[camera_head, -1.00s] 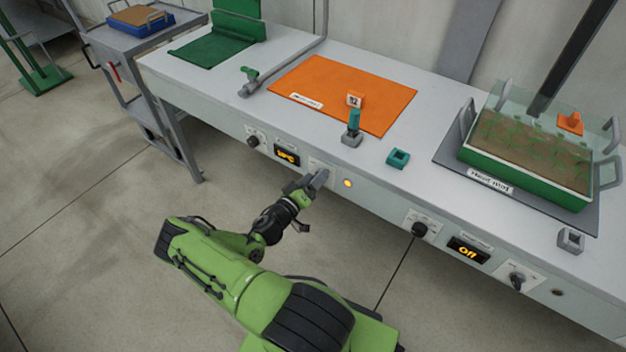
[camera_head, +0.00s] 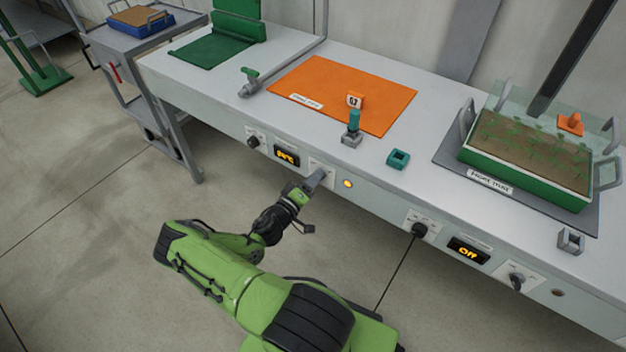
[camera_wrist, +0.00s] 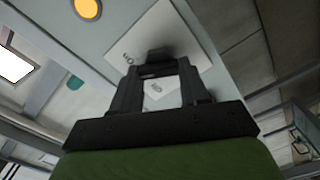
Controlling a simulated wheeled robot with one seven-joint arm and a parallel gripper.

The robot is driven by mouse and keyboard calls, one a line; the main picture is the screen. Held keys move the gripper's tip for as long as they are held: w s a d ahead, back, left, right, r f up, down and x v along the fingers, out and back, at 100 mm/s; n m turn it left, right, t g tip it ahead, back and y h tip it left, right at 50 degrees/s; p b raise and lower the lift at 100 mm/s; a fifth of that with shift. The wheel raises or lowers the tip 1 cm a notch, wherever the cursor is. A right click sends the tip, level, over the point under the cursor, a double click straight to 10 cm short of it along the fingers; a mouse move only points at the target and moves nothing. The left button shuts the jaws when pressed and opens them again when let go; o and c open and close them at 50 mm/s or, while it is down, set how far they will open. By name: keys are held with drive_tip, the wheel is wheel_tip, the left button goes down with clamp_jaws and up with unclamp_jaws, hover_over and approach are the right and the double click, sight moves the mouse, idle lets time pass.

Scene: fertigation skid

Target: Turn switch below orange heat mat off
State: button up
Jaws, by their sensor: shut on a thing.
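The orange heat mat (camera_head: 335,90) lies flat on the bench top. Below it, on the bench's front panel, is a white switch plate (camera_head: 328,167) beside a glowing amber lamp (camera_head: 347,183). My gripper (camera_head: 319,175) is at this plate. In the wrist view the plate (camera_wrist: 190,45) lies behind the fingers, and my gripper (camera_wrist: 158,58) is shut on the dark switch knob (camera_wrist: 158,53). The fingers hide most of the knob, so its exact setting cannot be read. The amber lamp (camera_wrist: 87,9) is lit there too.
A lit display (camera_head: 287,155) and another knob (camera_head: 254,141) are left of the switch. Further right are a knob (camera_head: 419,230), a display reading Off (camera_head: 468,251) and another switch (camera_head: 517,281). A green seedling tray (camera_head: 525,185) stands on the bench. Floor in front is clear.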

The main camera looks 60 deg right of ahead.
drive_tip(key=shift+f+n+p, duration=0.15)
drive_tip(key=shift+n, duration=2.3)
drive_tip(key=shift+f+n+p, duration=0.15)
drive_tip(key=shift+n, duration=2.35)
drive_tip(key=shift+f+n+p, duration=0.15)
drive_tip(key=shift+n, duration=2.3)
drive_tip(key=o, duration=1.1)
drive_tip(key=shift+c, duration=0.2)
drive_tip(key=w+a+p, duration=0.2)
drive_tip(key=a, duration=1.3)
drive_tip(key=shift+w+a, duration=0.2)
drive_tip(key=shift+a, duration=0.15)
drive_tip(key=shift+r, duration=0.1)
